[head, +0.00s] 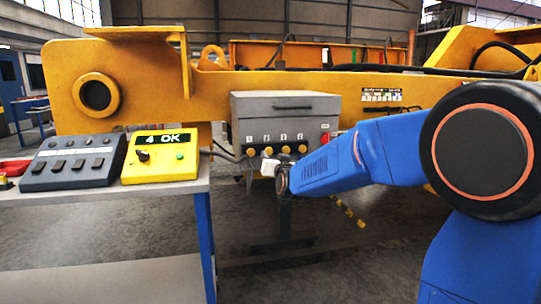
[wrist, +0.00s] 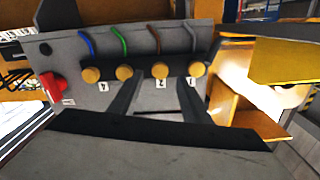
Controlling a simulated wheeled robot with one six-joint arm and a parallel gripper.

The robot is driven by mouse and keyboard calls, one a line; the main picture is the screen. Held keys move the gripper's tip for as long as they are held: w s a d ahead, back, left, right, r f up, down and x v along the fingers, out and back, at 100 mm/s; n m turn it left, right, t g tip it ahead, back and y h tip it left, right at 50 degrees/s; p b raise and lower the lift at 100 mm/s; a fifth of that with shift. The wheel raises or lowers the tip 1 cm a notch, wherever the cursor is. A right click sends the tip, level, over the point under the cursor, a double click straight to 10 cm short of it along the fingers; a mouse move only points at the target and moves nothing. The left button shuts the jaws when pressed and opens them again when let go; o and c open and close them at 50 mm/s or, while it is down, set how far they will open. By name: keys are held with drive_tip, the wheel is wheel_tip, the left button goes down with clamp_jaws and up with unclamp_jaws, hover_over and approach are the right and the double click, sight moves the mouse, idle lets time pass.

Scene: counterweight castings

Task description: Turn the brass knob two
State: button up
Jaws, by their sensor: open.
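A grey box (head: 285,108) carries a row of brass knobs on its front, with numbers by them. In the wrist view the row runs reversed, with the red knob (wrist: 54,86) at left. In the head view my gripper (head: 270,170) is just below the knob row, partly hiding the box's lower front.
A yellow panel (head: 160,156) reading "4 OK" and a grey switch box (head: 73,162) stand on a bench at left. A yellow beam (head: 200,85) runs behind the box. Coloured cables (wrist: 118,42) lead to the knobs.

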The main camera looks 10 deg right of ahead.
sight(269, 152)
drive_tip(key=shift+w, duration=2.15)
drive_tip(key=c, duration=1)
